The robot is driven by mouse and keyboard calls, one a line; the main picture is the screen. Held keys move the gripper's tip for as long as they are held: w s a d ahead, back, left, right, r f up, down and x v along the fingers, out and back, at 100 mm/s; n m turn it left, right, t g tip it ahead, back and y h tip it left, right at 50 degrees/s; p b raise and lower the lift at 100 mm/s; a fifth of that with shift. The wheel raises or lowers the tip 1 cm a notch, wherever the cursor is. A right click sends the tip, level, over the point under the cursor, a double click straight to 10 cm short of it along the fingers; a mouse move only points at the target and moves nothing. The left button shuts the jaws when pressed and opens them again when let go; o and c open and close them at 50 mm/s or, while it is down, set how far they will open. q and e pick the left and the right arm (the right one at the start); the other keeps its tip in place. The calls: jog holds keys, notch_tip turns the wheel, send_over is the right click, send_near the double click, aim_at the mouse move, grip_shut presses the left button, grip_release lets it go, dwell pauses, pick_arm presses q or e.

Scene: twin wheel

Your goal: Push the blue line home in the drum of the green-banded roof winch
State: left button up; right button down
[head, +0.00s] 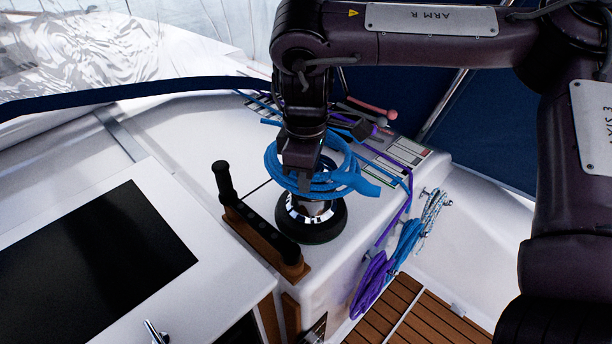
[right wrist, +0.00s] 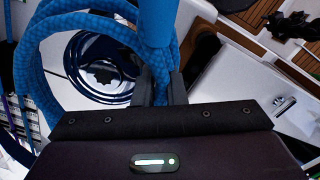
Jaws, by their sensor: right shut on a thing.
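The blue line (head: 345,180) is in several loose loops at the top of the roof winch (head: 312,218), which has a shiny drum and a black base. No green band shows on it. My right gripper (head: 303,178) comes down from above and is shut on the blue line; the line (right wrist: 155,25) also runs between its fingers (right wrist: 160,90) in the right wrist view. There the dark toothed winch top (right wrist: 103,74) shows through the loops, to the left of the fingers. I cannot tell how deep the line sits. My left gripper is not in view.
Purple line (head: 390,220) and hanging blue coils (head: 408,245) lie to the right. Clutch levers (head: 365,125) stand behind. A dark hatch panel (head: 95,262) fills the left; the white roof between is clear.

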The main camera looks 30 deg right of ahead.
jog(key=shift+f, duration=0.4)
jog(key=c, duration=1.4)
grip_release()
jog(key=shift+r, duration=0.1)
jog(key=shift+r, duration=3.9)
